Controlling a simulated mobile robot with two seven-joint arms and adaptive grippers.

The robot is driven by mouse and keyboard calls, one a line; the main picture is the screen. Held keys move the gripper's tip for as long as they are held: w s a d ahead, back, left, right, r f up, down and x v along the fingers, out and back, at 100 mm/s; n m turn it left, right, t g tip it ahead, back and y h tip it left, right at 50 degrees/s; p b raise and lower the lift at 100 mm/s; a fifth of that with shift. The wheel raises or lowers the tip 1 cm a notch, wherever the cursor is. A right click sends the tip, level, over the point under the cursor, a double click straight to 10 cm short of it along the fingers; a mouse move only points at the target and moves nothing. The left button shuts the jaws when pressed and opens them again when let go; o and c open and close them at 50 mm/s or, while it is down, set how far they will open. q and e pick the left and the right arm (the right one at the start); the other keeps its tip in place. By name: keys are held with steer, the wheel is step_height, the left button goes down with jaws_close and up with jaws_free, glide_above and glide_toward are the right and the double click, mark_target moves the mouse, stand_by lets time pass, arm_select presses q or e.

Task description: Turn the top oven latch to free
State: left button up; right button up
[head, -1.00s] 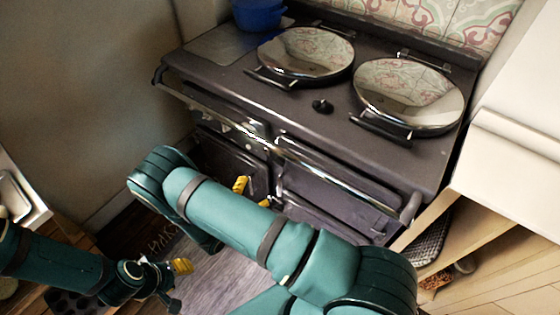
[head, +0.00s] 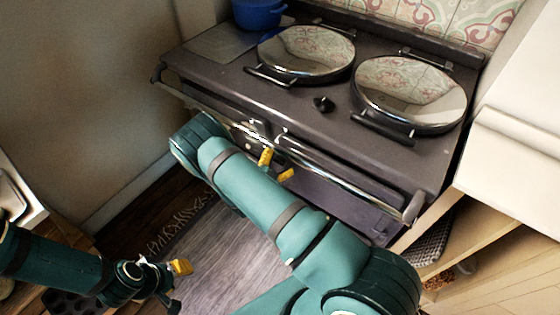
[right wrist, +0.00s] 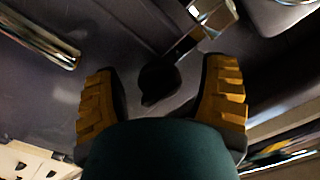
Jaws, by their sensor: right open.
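The dark range cooker (head: 340,200) has its oven doors on the front, partly hidden behind my right arm. In the right wrist view, a small dark rounded piece (right wrist: 158,80), which looks like the oven latch, shows between my right fingers; its setting cannot be told. My right gripper (head: 276,165) is open, its yellow fingertips close to the cooker front below the rail. In the right wrist view the gripper (right wrist: 161,98) has its fingers apart on either side of the dark piece, with no clear contact. My left gripper (head: 178,270) is low at the left, away from the cooker; its opening is unclear.
A chrome rail (head: 340,172) runs along the cooker front, close to my right gripper. Two round shiny lids (head: 306,54) and a blue pot (head: 258,14) are on top. Wooden shelves (head: 480,255) stand at the right. A grey rug (head: 215,260) covers the floor.

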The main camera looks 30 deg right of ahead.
steer(key=shift+c, duration=0.2)
jaws_close()
steer(key=shift+m, duration=0.3)
steer(key=m, duration=1.3)
steer(key=shift+p, duration=0.4)
steer(key=shift+m, duration=2.1)
steer(key=shift+w+r, duration=0.1)
